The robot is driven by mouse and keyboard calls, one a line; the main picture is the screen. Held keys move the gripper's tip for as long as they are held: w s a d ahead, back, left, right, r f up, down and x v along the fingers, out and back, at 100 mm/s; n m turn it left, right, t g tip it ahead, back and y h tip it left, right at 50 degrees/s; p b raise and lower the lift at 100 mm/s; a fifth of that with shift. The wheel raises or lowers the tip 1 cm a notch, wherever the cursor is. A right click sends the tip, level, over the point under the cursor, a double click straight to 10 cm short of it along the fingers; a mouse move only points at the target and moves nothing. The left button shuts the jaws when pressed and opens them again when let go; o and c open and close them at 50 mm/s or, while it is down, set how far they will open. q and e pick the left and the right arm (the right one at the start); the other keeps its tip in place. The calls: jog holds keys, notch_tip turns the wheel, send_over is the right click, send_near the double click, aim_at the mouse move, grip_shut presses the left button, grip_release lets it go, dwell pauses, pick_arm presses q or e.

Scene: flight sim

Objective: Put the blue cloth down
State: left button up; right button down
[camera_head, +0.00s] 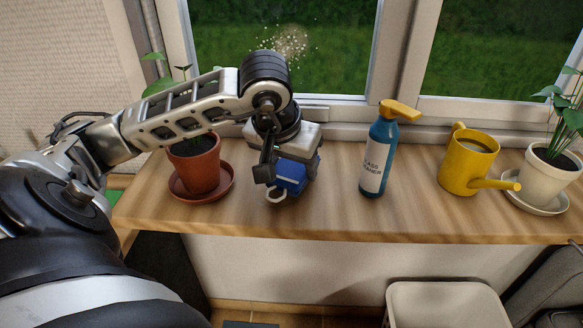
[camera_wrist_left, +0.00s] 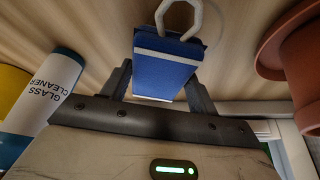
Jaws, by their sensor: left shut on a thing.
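The blue cloth (camera_head: 290,176) is a folded blue block with a pale band and a whitish loop at one end. My left gripper (camera_head: 285,172) is shut on it, over the wooden sill between the terracotta pot and the spray bottle. In the left wrist view the cloth (camera_wrist_left: 168,66) sits between the two dark fingers (camera_wrist_left: 158,88), its loop pointing away from the gripper. I cannot tell whether the cloth touches the sill. My right gripper is not in view.
A terracotta pot (camera_head: 196,168) on a saucer stands left of the cloth. A blue glass cleaner bottle (camera_head: 377,155), a yellow watering can (camera_head: 462,165) and a white pot (camera_head: 546,178) stand to the right. The wooden sill (camera_head: 330,215) is bare along its front edge.

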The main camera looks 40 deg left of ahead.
pick_arm(q)
jog(key=shift+f, duration=0.55)
jog(key=shift+f, duration=0.1)
jog(key=shift+f+b, duration=0.2)
jog(key=shift+b, duration=0.1)
jog(key=o, duration=0.9)
jog(key=shift+r, duration=0.1)
